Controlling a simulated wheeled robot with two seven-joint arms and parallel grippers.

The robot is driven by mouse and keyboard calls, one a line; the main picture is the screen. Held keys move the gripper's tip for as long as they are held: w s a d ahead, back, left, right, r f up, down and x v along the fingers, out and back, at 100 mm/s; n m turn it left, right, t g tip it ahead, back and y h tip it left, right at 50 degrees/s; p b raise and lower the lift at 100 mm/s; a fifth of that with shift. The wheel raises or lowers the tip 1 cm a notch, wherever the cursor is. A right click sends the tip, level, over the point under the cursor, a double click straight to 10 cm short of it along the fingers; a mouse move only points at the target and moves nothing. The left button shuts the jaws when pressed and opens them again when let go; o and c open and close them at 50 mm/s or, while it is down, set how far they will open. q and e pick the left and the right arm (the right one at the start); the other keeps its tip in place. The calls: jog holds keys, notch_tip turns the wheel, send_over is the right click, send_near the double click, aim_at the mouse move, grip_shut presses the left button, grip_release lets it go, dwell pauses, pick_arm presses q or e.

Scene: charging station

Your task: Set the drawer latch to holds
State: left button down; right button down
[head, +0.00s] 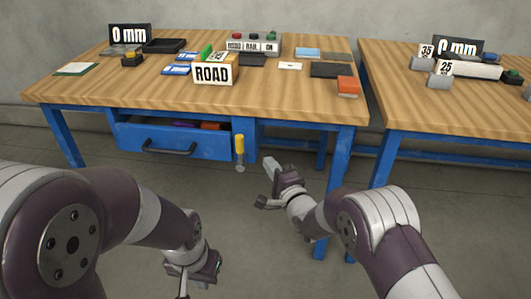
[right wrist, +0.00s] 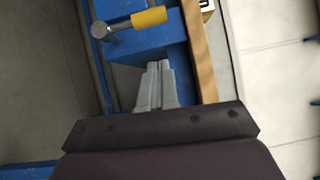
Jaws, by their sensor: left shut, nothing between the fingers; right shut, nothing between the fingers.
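The drawer latch (head: 239,145) is a lever with a yellow grip and a metal end, at the right end of the blue drawer (head: 190,143). In the head view its yellow grip is up and the metal end is below. The latch also shows in the right wrist view (right wrist: 149,18), beyond my fingertips. The drawer stands a little open, with items showing inside. My right gripper (head: 269,164) is shut and empty, right of the latch and apart from it; its closed fingers show in the right wrist view (right wrist: 158,68). My left gripper (head: 193,285) is low in front, shut and empty.
The drawer's dark handle (head: 168,148) sticks out. A second table (head: 450,105) stands at right. Floor before the drawer is clear.

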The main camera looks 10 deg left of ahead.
jog(key=shift+d+p+v, duration=0.2)
jog(key=shift+p+v, duration=0.15)
jog(key=shift+v, duration=1.85)
jog(key=shift+w, duration=0.15)
